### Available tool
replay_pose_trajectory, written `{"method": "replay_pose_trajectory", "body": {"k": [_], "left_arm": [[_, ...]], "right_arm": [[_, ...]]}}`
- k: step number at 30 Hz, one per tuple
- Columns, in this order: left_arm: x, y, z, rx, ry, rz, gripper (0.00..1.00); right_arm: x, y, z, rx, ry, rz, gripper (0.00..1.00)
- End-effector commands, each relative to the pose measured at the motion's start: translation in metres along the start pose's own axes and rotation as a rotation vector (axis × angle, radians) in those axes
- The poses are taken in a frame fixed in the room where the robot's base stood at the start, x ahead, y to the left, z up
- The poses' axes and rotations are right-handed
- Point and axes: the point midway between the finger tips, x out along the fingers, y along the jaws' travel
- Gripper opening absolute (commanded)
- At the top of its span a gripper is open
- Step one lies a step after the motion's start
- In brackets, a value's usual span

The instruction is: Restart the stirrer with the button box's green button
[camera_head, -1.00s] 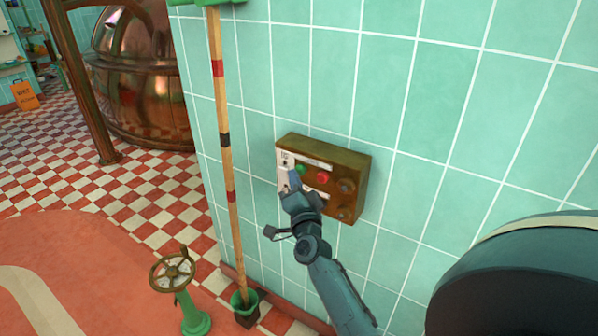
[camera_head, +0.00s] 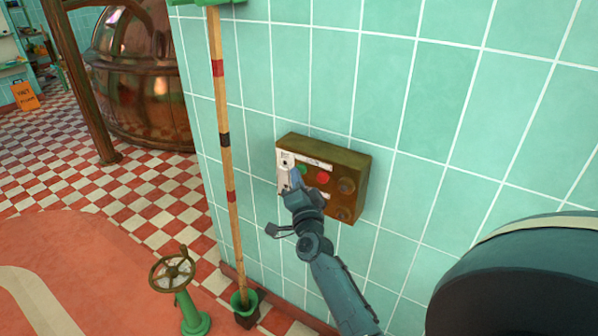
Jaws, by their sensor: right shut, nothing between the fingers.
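The button box (camera_head: 352,163) is a brown box on the green tiled wall, with a white label strip at its left side. Its green button (camera_head: 303,170) shows just above my right gripper, partly covered by it. A red button (camera_head: 323,178) sits to its right, and dark knobs (camera_head: 346,186) sit farther right. My right gripper (camera_head: 294,172) is shut and empty, with its tip in front of the box's left part, close to the green button. I cannot tell whether the tip touches the button. My left gripper is not in view.
A banded wooden pole (camera_head: 224,130) stands left of the box in a green holder (camera_head: 244,300). A handwheel on a green stand (camera_head: 174,272) is at the lower left. A copper kettle (camera_head: 140,80) stands behind on the checkered floor. A large dark rounded shape fills the lower right.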

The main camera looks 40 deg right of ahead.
Motion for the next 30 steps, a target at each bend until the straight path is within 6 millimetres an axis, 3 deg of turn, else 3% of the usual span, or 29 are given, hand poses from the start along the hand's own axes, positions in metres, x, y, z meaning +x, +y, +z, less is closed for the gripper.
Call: {"method": "replay_pose_trajectory", "body": {"k": [16, 30], "left_arm": [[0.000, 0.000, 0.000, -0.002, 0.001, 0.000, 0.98], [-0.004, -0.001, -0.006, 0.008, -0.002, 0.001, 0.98]], "right_arm": [[0.002, 0.001, -0.002, -0.001, 0.002, 0.000, 0.00], [-0.011, -0.007, 0.007, -0.001, 0.001, 0.000, 0.00]]}}
